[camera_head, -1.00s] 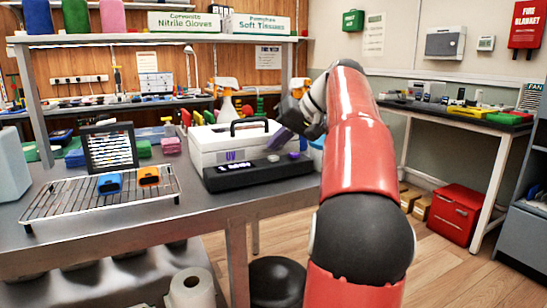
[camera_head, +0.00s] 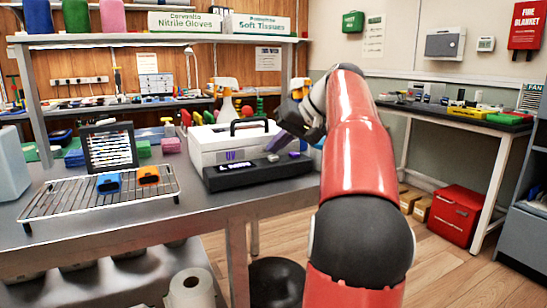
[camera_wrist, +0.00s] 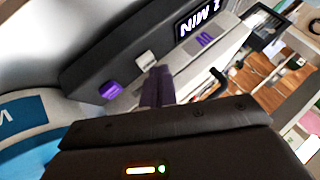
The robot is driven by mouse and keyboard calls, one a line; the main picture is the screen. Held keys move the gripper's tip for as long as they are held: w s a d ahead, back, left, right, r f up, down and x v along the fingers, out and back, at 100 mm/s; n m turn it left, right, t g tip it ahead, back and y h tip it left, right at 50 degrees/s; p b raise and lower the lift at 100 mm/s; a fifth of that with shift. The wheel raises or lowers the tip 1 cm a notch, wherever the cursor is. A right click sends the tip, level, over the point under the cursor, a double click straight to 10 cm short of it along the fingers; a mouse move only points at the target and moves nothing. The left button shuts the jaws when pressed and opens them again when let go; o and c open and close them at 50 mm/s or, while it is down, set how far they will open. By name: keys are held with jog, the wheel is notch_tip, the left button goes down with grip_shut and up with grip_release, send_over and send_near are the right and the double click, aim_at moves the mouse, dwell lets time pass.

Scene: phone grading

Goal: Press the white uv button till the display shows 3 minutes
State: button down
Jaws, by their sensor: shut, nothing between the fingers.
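The white UV button (camera_wrist: 146,60) sits on the sloped face of the dark control panel (camera_head: 215,181), between the lit display (camera_wrist: 198,20) and a purple button (camera_wrist: 111,90). In the head view the white button (camera_head: 273,158) shows small. The display (camera_head: 237,168) reads in MIN; its digit is too blurred to tell. My gripper (camera_wrist: 158,72) is shut and empty, its purple fingertips right at the white button. The fingertips also show in the head view (camera_head: 279,143), coming down from the upper right. I cannot tell whether they touch the button.
The white UV box (camera_head: 222,140) with a black handle stands behind the panel. A wire rack (camera_head: 75,200) with a blue phone (camera_head: 109,183) and an orange phone (camera_head: 148,175) lies to the left. Spray bottles (camera_head: 226,102) stand behind the box.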

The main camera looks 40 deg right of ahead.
aim_at(277, 157)
jog(key=shift+f+b, duration=0.3)
jog(key=shift+f, duration=0.2)
jog(key=shift+r, duration=0.15)
dwell(0.4)
jog(key=shift+r+p, duration=0.75)
jog(key=shift+p, duration=0.15)
notch_tip(277, 157, up, 5)
jog(key=p, duration=0.5)
jog(key=shift+r, duration=0.15)
jog(key=shift+a, duration=0.1)
